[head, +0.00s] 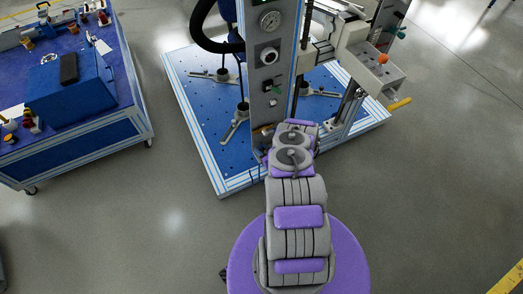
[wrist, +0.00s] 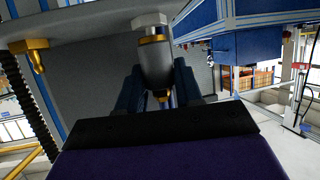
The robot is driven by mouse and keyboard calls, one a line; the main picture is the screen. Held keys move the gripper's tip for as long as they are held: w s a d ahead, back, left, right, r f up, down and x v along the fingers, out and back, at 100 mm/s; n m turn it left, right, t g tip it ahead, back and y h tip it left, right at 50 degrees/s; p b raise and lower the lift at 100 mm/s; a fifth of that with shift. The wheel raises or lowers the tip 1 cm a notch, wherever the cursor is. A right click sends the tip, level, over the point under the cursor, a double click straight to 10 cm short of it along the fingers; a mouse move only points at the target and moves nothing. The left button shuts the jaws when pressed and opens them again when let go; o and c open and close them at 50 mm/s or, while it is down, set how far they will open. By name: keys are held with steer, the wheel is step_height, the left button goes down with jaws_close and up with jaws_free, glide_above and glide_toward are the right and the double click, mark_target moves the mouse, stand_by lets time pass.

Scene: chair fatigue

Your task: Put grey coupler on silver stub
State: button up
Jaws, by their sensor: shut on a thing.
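In the wrist view a grey, rounded coupler (wrist: 156,66) with a gold band near its top is upright between the two dark blue fingers of my gripper (wrist: 157,86). My gripper is shut on it. A silver hex-shaped piece (wrist: 150,22), which looks like the silver stub, is directly above the coupler, under a light grey overhead surface. The coupler's top lines up with it closely; I cannot tell whether they touch or are joined. The coupler's lower end is partly hidden. In the head view my own arm hides my gripper and the coupler.
A brass fitting (wrist: 32,54) hangs left of the coupler, beside a black ribbed hose (wrist: 32,108). In the head view the test rig's column (head: 268,65) stands on a blue base plate (head: 200,125). A blue workbench (head: 85,150) is left; grey floor between is clear.

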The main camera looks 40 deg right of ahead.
steer(key=shift+f+b, duration=0.3)
steer(key=shift+f, duration=0.05)
steer(key=o, duration=1.2)
steer(key=shift+c, duration=0.2)
steer(key=p+v, duration=0.5)
steer(key=v, duration=1.2)
steer(key=shift+s, duration=0.2)
